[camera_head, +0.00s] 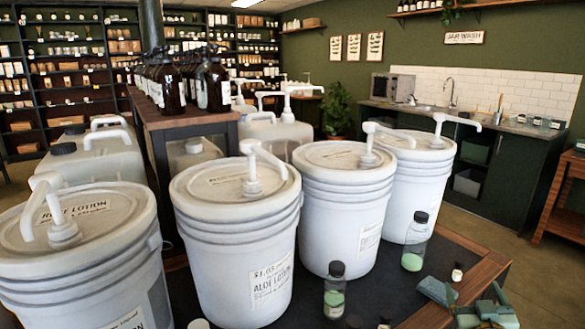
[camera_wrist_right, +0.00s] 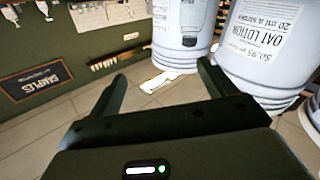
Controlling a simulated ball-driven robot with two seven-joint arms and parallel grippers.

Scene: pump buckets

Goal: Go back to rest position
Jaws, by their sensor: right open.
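My right gripper (camera_head: 472,300) shows at the lower right in the head view as green parts by the table's front right edge. In the right wrist view its two dark fingers (camera_wrist_right: 162,82) are spread, with tiled floor and nothing held between them. White pump buckets stand in a row: a front left one (camera_head: 90,255), an aloe lotion one (camera_head: 235,235), a third (camera_head: 343,205) and a fourth (camera_head: 425,185). The oat lotion bucket (camera_wrist_right: 270,45) shows at the right wrist view's upper right. My left gripper is not in view.
Two clear bottles with green contents stand in front of the buckets, one at the front (camera_head: 334,292) and one farther right (camera_head: 415,245). A raised wooden stand (camera_head: 185,120) holds several brown bottles. A dark counter (camera_head: 510,155) with a sink lines the right wall. Floor between is open.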

